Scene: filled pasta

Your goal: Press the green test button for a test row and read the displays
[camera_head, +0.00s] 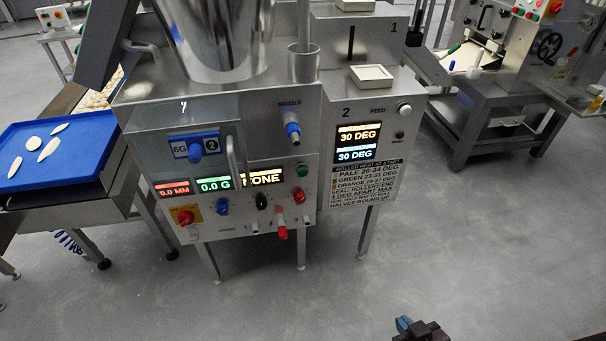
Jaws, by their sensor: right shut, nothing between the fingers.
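The green button (302,169) is on the right side of the steel machine's front panel, above a red button (299,197). Three displays sit to the left: a red one (173,188) reads 0.0 MM, a green one (213,184) reads 0.0 G, and an amber one (263,177) ends in "ONE", its first letter unclear. Two displays on the neighbouring panel, the upper (358,135) and the lower (355,155), both read 30 DEG. My right gripper (418,329) is shut and empty at the bottom edge, well apart from the panel. My left gripper is out of view.
A blue tray (85,150) with several pale pieces lies on the left. Blue, black and red knobs and a handle (234,160) stick out from the panel. Another machine (500,95) stands at the back right. The grey floor before the panel is clear.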

